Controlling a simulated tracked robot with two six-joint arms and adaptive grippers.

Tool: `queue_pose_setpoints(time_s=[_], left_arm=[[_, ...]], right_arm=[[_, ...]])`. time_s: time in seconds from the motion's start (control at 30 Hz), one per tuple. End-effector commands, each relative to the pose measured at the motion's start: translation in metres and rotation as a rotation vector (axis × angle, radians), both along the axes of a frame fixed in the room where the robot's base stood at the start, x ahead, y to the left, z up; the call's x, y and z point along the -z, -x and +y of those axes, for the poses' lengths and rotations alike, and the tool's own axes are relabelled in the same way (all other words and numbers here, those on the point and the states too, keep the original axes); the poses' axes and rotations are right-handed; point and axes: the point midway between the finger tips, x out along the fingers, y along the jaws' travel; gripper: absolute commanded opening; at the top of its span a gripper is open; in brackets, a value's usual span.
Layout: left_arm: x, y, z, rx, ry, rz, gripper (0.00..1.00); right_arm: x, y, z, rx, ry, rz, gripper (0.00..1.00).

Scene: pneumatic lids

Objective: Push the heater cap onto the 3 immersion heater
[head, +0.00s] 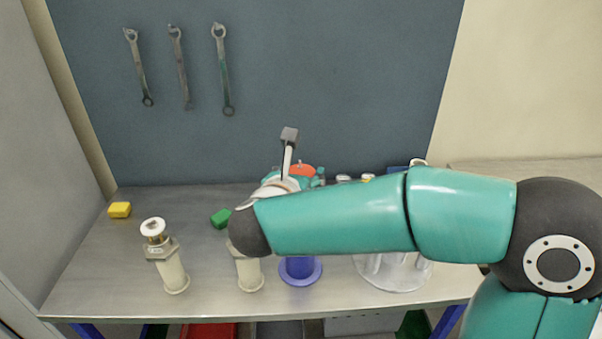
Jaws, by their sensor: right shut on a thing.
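My right gripper (312,179) is over the middle back of the bench, mostly hidden behind my own wrist and forearm. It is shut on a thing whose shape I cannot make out. A round orange-red piece (302,170) shows right beside it; I cannot tell whether the fingers hold it. A pale post (171,272) with a grey hex collar, a brass neck and a white round top stands upright at the left. A second pale post (248,276) stands right of it, its top hidden by my arm. I cannot read any number. My left gripper is out of view.
A blue round-based stand (301,280) is partly behind my forearm. A pale round stand (395,280) with several posts is at the right. Yellow (120,210) and green (221,218) blocks lie on the bench (90,285). Wrenches hang on the back panel.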

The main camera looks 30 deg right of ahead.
Motion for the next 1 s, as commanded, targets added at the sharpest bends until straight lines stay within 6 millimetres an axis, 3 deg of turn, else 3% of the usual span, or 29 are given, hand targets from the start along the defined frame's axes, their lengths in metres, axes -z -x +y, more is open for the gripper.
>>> queue_pose_setpoints(time_s=[1.0], left_arm=[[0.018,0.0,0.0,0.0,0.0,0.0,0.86]], right_arm=[[0.021,0.0,-0.001,0.001,0.0,0.0,0.28]])
